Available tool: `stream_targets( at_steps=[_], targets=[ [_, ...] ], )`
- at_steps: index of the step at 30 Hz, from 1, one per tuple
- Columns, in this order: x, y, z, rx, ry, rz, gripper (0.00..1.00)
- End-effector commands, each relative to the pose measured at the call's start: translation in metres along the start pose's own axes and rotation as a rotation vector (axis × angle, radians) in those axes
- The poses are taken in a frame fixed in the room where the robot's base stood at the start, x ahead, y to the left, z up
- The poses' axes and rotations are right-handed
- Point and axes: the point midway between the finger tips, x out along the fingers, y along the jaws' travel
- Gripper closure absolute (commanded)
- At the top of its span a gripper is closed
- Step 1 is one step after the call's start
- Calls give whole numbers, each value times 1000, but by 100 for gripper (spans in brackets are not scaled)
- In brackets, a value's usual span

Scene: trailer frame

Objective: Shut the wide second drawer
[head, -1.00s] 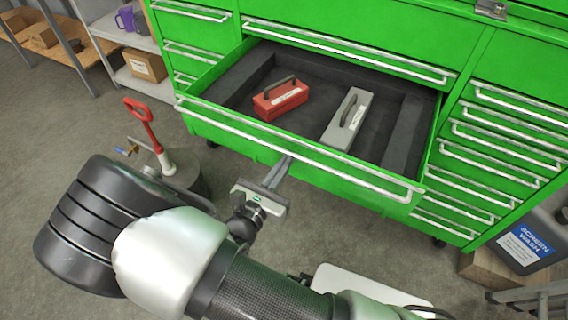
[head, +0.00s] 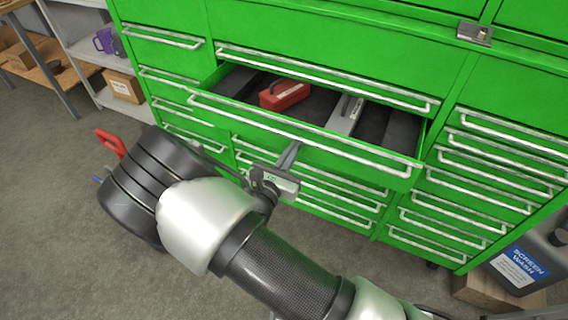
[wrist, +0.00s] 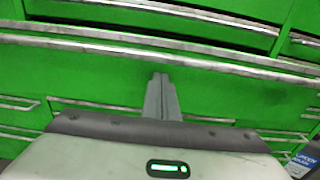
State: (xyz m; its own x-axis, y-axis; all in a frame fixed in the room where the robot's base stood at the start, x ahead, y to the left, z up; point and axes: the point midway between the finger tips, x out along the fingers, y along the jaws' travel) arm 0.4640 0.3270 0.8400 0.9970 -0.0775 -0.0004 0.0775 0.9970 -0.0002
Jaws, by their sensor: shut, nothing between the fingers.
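The wide second drawer (head: 330,153) of the green tool cabinet stands partly open, with its long silver handle (head: 300,133) along the top of its front.
Closed drawers lie above, below and on both sides of the open one. A screen wash container (head: 522,262) stands on a wooden block at right. Shelves (head: 85,50) stand at left. A red-handled item (head: 110,142) is partly hidden behind my arm.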

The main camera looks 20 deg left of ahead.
Motion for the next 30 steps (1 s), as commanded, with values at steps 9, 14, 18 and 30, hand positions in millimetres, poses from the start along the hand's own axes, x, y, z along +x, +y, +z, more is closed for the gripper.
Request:
stream_targets(
  at_steps=[9, 14, 18, 30],
  targets=[
    [90, -2, -1, 2, -3, -6, 100],
    [125, -2, -1, 2, -3, -4, 100],
    [149, -2, -1, 0, -1, -3, 100],
    [176, 0, 1, 0, -1, 0, 100]
  ],
)
